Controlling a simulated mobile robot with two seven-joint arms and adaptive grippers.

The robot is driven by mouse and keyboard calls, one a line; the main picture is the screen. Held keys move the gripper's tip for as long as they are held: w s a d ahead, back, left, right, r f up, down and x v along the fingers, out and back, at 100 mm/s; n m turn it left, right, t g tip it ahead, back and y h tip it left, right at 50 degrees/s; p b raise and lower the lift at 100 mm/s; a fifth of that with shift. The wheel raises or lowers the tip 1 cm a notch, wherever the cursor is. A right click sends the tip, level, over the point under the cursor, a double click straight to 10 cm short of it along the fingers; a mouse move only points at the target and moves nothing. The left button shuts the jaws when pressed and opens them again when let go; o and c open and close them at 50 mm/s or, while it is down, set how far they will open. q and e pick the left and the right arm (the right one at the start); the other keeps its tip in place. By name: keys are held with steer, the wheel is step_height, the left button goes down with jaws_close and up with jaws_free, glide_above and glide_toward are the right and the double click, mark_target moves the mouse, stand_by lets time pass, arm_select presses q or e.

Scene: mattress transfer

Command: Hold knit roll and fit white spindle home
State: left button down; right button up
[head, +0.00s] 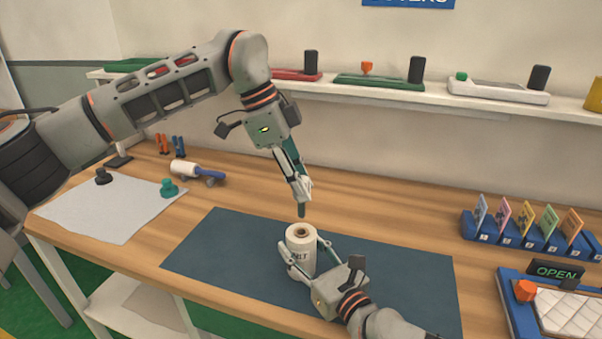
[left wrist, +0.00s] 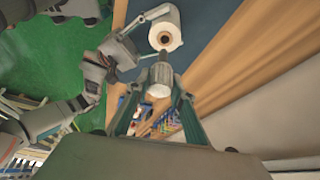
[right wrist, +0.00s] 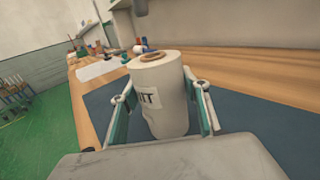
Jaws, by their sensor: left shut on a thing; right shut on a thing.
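The knit roll (head: 301,262), a cream cylinder with dark lettering and a brown core, stands upright on the dark mat (head: 225,245). My right gripper (head: 308,258) is shut around its sides; the right wrist view shows the roll (right wrist: 162,100) between both fingers. My left gripper (head: 300,186) is shut on the white spindle (left wrist: 160,80), above the roll. The spindle's dark tip (head: 301,210) points down, apart from the roll's top. In the left wrist view the tip appears near the open core of the roll (left wrist: 170,28). The fingers hide part of the spindle.
A white sheet (head: 105,208) with two knobs and a blue-handled roller (head: 190,170) lie at left. A blue card rack (head: 525,235) and a tray with an OPEN sign (head: 512,290) stand at right. A shelf (head: 430,95) runs behind. The mat around the roll is clear.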

mark_target(300, 216)
arm_select(q)
steer(key=shift+f, duration=1.5)
steer(key=shift+f, duration=3.05)
steer(key=c, duration=1.7)
jaws_free()
steer(key=v, duration=1.2)
arm_select(e)
steer(key=o, duration=1.1)
